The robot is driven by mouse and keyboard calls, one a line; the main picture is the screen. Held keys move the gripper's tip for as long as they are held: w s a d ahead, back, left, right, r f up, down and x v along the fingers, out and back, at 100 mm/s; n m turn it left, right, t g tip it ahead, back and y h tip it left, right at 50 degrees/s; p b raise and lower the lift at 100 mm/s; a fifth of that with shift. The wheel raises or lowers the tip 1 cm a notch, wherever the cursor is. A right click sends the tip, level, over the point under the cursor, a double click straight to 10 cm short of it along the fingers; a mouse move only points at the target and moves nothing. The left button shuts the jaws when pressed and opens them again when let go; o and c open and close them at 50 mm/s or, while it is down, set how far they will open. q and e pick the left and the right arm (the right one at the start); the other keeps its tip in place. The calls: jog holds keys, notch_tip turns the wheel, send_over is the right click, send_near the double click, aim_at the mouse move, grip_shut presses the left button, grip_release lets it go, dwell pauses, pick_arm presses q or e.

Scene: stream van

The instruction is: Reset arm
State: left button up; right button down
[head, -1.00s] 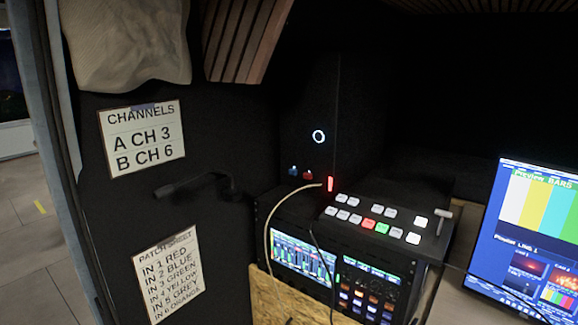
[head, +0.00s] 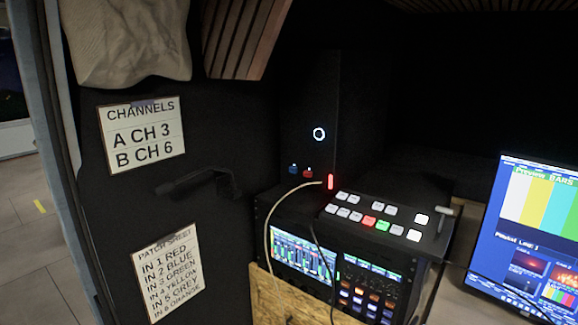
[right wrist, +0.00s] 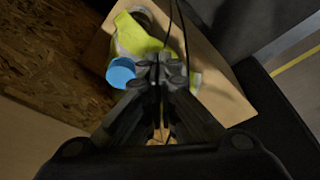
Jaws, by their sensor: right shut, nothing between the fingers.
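My right gripper (right wrist: 160,72) shows in the right wrist view with its dark fingers together and nothing between them. It is in front of a yellow-green item (right wrist: 135,38) and a blue round cap (right wrist: 121,72), partly covering the yellow-green item. I cannot tell whether the fingers touch it. Neither gripper shows in the head view, and my left gripper is in no view.
In the head view, a switcher panel (head: 345,201) with lit buttons sits on a rack, left of a monitor (head: 520,240). Signs (head: 141,135) hang on the dark left wall beside a dark handle-like shape (head: 195,182). Thin cables (right wrist: 183,30) run past the right gripper.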

jog(key=s+d+f, duration=0.1)
jog(key=s+f, duration=0.8)
jog(key=f, duration=0.3)
jog(key=s+d+f+g+b, duration=0.1)
jog(key=s+d+f, duration=0.1)
jog(key=s+f, duration=0.8)
notch_tip(320, 180, down, 2)
jog(key=shift+d+f+g, duration=0.15)
jog(key=shift+d+g, duration=0.05)
jog(key=shift+g, duration=0.1)
jog(key=shift+s, duration=0.15)
dwell(0.7)
